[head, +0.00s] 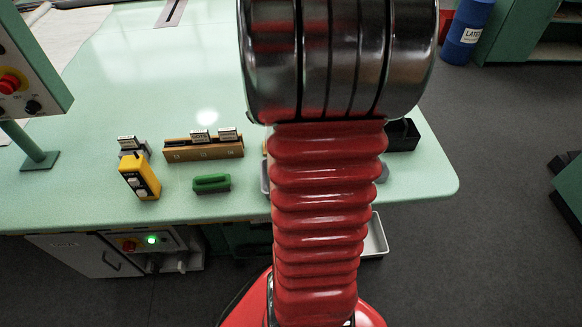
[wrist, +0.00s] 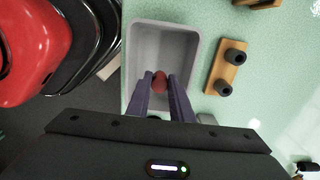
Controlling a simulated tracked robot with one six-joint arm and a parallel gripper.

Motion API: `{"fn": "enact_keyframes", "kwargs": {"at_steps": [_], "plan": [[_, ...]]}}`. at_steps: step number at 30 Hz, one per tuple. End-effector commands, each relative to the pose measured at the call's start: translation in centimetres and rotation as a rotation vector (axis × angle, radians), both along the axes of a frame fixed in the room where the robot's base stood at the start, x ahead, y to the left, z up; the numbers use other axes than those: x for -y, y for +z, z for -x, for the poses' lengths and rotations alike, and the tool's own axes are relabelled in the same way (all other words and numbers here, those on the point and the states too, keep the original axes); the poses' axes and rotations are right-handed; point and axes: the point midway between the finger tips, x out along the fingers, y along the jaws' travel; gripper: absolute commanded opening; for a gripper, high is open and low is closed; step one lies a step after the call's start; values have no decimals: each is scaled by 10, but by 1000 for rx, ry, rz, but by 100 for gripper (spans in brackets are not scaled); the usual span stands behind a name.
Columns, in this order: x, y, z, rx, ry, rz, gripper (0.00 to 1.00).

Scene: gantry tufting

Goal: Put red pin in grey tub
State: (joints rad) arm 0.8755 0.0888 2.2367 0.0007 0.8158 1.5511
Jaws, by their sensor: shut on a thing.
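In the wrist view, my gripper (wrist: 162,80) is over the grey tub (wrist: 146,29), with its two dark fingers closed on the red pin (wrist: 160,79). The rounded red end of the pin shows between the fingertips; the rest is hidden. The pin appears inside the tub's outline, but I cannot tell its height above the floor of the tub. The tub is otherwise empty where I can see it. In the head view my red arm hides the gripper, the pin and most of the tub.
A wooden block with two dark pegs (wrist: 225,75) stands right of the tub. In the head view, a wooden rack (head: 203,149), a yellow control box (head: 140,178) and a green brush-like block (head: 211,183) are on the table's left. A black box (head: 402,136) is at right.

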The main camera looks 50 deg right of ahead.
Motion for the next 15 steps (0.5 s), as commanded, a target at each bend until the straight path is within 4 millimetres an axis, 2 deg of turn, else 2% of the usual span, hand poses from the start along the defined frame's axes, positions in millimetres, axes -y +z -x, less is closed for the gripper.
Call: {"fn": "enact_keyframes", "kwargs": {"at_steps": [5,15], "plan": [[0,-2,0,-1,-1,-1,0],[0,-36,1,-1,-1,-2,0]]}}
